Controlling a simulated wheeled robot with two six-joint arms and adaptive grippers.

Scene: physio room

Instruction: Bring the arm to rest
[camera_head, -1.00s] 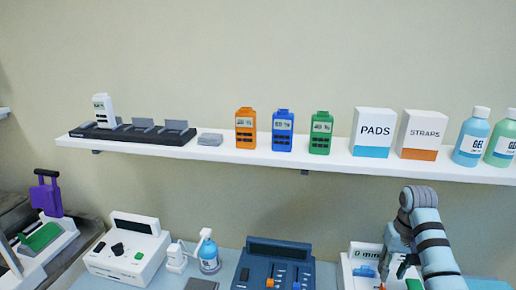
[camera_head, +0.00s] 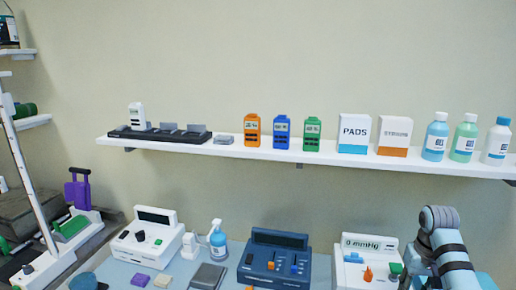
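My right arm (camera_head: 448,252) comes in at the lower right, bent at a grey joint with blue and black banded links. Its far end drops behind the front link, beside the white "0 mmHg" unit (camera_head: 356,243). A small dark part that may be the gripper shows there, but its fingers cannot be made out. I cannot tell whether it holds anything. My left arm and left gripper are not in view.
A white wall shelf (camera_head: 270,153) holds a black charging dock (camera_head: 160,137), orange, blue and green handheld units, two boxes and bottles. Below, a table carries a white console (camera_head: 148,238), a spray bottle (camera_head: 218,240) and a blue console (camera_head: 274,260). A purple-handled device (camera_head: 78,190) stands left.

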